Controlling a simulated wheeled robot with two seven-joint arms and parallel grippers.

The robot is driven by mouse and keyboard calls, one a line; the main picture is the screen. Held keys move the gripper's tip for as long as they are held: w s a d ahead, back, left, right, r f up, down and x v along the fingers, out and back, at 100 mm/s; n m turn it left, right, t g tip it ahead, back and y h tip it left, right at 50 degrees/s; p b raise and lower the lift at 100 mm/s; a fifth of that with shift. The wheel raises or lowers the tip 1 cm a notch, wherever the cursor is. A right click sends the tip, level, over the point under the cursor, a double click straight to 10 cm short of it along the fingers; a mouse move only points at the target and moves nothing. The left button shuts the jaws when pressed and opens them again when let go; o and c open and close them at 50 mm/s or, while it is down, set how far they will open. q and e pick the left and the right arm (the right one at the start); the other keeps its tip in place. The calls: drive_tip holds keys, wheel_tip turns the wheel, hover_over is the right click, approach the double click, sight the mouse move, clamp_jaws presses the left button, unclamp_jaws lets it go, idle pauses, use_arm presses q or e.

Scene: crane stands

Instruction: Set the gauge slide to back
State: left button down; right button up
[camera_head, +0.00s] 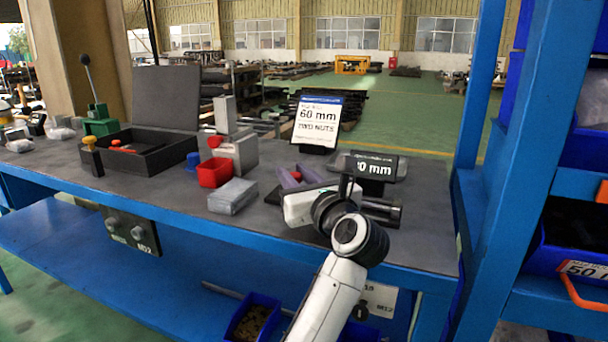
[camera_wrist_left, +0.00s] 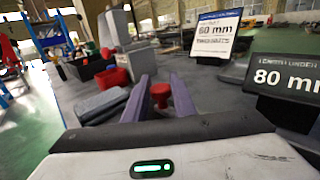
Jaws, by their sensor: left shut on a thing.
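My left gripper (camera_head: 290,177) reaches over the bench from the front, its two purple fingers closed on a red knob, which I take to be the handle of the gauge slide. In the left wrist view the knob (camera_wrist_left: 160,94) stands between the fingers of the gripper (camera_wrist_left: 162,88). A dark gauge display (camera_head: 375,167) stands just right of my gripper. In the left wrist view the display (camera_wrist_left: 290,80) reads 80 mm. My wrist hides most of the gauge's body. My right gripper is not in view.
A sign (camera_head: 317,121) behind the gauge reads 60 mm, two nuts. A red bin (camera_head: 214,172), a grey block (camera_head: 232,196) and an open black case (camera_head: 150,155) stand to the left. A blue rack post (camera_head: 482,110) rises at the right.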

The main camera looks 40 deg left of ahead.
use_arm(q)
drive_tip(key=shift+s+a, duration=0.15)
drive_tip(key=shift+a, duration=0.45)
drive_tip(key=c, duration=1.5)
unclamp_jaws()
drive_tip(key=shift+a, duration=0.1)
drive_tip(key=shift+o, duration=0.2)
